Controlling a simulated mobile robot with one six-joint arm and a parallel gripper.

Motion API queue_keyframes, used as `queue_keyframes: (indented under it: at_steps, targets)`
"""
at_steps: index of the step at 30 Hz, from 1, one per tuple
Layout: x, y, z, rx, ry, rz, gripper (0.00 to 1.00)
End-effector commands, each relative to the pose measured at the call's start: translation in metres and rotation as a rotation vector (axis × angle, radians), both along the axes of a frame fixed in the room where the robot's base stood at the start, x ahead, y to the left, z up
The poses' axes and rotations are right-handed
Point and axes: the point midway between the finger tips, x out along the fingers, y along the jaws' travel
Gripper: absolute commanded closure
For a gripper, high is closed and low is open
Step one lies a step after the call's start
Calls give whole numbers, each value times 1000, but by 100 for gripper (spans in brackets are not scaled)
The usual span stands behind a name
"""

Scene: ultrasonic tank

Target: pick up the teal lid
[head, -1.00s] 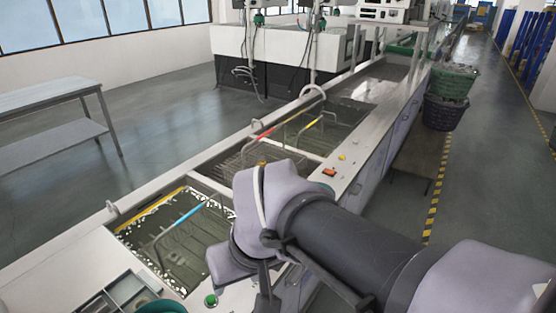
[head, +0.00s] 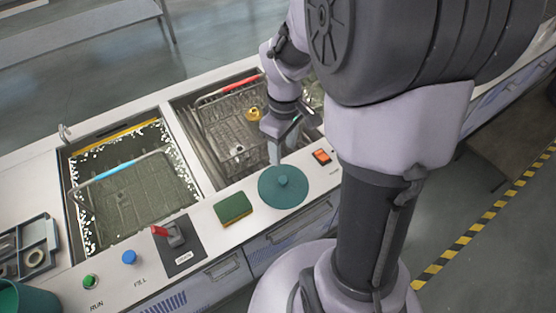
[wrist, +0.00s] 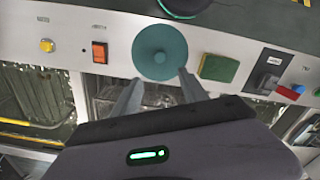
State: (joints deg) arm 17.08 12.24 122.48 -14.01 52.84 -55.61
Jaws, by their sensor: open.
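The teal lid (head: 283,187) is a flat round disc with a small knob in its middle. It lies on the pale front ledge of the tank bench, between a green pad and an orange switch. In the wrist view the lid (wrist: 160,38) is near the top middle, with its knob facing me. My gripper (head: 274,154) is at the lid's far edge in the head view, fingers pointing down. In the wrist view my gripper (wrist: 160,80) has its two fingers apart, just below the lid's knob, with nothing between them. I cannot tell how high the fingertips are above the ledge.
A green pad (head: 233,208) and a red-handled lever (head: 170,234) lie left of the lid. The orange switch (head: 321,156) is close on its right. Behind are liquid-filled tanks with wire baskets: one with a blue handle (head: 115,169), one with a red handle (head: 228,88).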

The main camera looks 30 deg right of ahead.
Motion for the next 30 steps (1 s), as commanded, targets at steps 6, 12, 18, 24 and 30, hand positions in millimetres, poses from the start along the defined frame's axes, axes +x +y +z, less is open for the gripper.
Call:
queue_keyframes:
  at_steps: [6, 12, 18, 24, 30]
  targets:
    - [-1, 0, -68, 1, 2, -2, 49]
    - [-1, 0, -87, 1, 0, -2, 49]
    - [-3, -2, -125, 1, 0, -2, 49]
    - [-3, -2, -135, 0, -1, -3, 49]
    - [-3, -2, -134, 0, -1, -3, 72]
